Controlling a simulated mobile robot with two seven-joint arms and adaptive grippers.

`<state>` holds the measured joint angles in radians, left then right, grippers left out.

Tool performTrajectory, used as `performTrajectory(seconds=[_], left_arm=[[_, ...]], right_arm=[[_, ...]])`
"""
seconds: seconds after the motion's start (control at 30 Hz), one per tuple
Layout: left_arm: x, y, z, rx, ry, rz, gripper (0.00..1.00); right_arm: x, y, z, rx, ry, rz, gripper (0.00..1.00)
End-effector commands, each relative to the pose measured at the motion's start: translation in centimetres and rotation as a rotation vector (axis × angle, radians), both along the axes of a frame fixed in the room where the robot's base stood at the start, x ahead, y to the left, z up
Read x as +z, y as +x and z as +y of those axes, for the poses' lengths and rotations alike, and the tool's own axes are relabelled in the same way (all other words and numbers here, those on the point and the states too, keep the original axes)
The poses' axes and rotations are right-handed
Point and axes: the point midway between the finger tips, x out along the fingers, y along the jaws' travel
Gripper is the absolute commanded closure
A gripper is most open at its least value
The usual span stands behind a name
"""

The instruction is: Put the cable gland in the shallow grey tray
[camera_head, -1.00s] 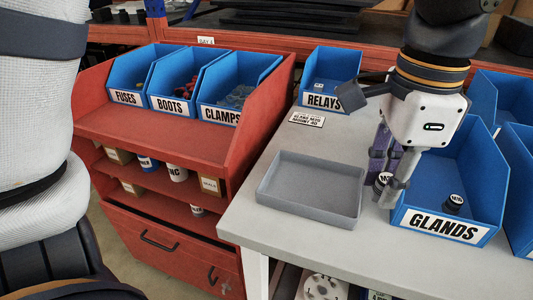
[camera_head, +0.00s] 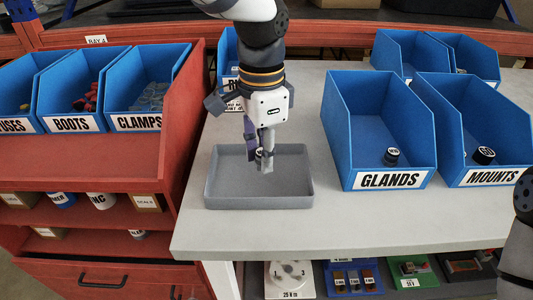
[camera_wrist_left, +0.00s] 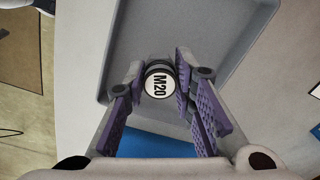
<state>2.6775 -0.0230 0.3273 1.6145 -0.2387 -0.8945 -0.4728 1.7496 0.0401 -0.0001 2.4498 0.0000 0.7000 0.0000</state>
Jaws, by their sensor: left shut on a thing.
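The cable gland (camera_head: 259,154) is small and dark with a white cap. In the left wrist view its cap (camera_wrist_left: 159,84) reads M20, and it sits between the two purple-padded fingers. My left gripper (camera_head: 259,160) points down and is shut on the gland. The shallow grey tray (camera_head: 225,188) lies on the light table, below the gripper in the head view. The tray floor also shows beyond the gland in the left wrist view (camera_wrist_left: 200,30). The gland appears above the tray floor; the exact gap is hard to tell. My right gripper is out of view.
The blue GLANDS bin (camera_head: 345,150), with another gland (camera_head: 391,156) inside, stands right of the tray, next to the MOUNTS bin (camera_head: 450,150). The RELAYS bin (camera_head: 229,55) is behind my left arm. A red shelf unit (camera_head: 130,165) stands left. Table between tray and GLANDS bin is clear.

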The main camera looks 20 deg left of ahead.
Motion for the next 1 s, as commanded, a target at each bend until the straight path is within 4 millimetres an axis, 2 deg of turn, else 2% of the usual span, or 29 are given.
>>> performTrajectory(seconds=[0.17,0.37,0.7,0.73,0.8,1.0], left_arm=[[-1.5,1.0,0.8,0.0,-0.001,0.001,0.95],[-4.8,1.2,1.1,-0.001,0.0,-0.001,0.95],[-5.1,1.2,1.1,0.0,0.0,-0.005,0.95],[-5.1,1.2,1.1,0.0,-0.001,-0.006,0.74],[-5.1,1.2,1.1,0.0,-0.001,-0.006,0.58],[-5.1,1.2,1.1,0.0,-0.001,-0.006,0.56]], right_arm=[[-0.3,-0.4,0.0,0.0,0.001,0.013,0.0],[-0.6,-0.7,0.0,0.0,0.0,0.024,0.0],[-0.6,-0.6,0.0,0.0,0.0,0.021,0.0],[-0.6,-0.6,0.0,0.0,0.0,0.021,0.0],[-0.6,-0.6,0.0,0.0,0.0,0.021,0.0],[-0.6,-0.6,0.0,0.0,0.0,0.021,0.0]])
